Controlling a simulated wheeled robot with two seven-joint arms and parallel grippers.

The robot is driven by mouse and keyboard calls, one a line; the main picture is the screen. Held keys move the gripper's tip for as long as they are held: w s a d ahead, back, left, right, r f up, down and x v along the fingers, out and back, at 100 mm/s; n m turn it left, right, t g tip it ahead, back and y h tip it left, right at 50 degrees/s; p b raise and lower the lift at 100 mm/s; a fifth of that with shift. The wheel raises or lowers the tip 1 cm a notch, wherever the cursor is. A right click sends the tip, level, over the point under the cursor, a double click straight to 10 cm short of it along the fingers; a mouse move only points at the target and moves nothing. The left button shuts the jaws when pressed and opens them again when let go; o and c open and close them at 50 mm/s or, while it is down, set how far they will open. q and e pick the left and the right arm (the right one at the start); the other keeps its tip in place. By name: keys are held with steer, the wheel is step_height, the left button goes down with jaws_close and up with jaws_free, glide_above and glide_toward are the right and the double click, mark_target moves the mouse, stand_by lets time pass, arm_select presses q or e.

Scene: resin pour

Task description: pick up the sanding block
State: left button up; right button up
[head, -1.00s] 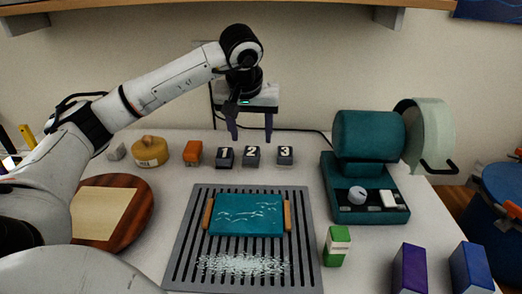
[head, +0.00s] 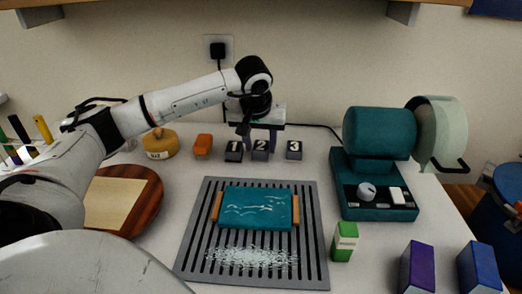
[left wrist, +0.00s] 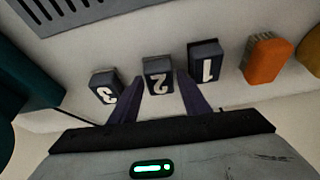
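An orange block (head: 202,145) with rounded edges stands on the table at the back, between a round yellow tin and the numbered cubes. It looks like the sanding block, though no label on it is readable. It also shows in the left wrist view (left wrist: 266,58). My left gripper (head: 259,140) points down near the cubes, to the right of the orange block and apart from it. In the left wrist view its two fingers (left wrist: 160,78) are spread, with cube 2 seen between their tips and nothing held. My right gripper is not in view.
Dark cubes 1 (head: 234,151), 2 (head: 261,150) and 3 (head: 294,149) stand in a row. The yellow tin (head: 160,144) is left of the orange block. A grey slatted rack (head: 310,265) bears a teal slab (head: 255,208). A teal machine (head: 378,135) stands right.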

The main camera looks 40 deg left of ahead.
mark_target(260, 147)
arm_select(q)
steer(key=c, duration=0.7)
steer(key=shift+r, duration=0.1)
steer(key=shift+c, duration=0.2)
step_height(260, 147, up, 10)
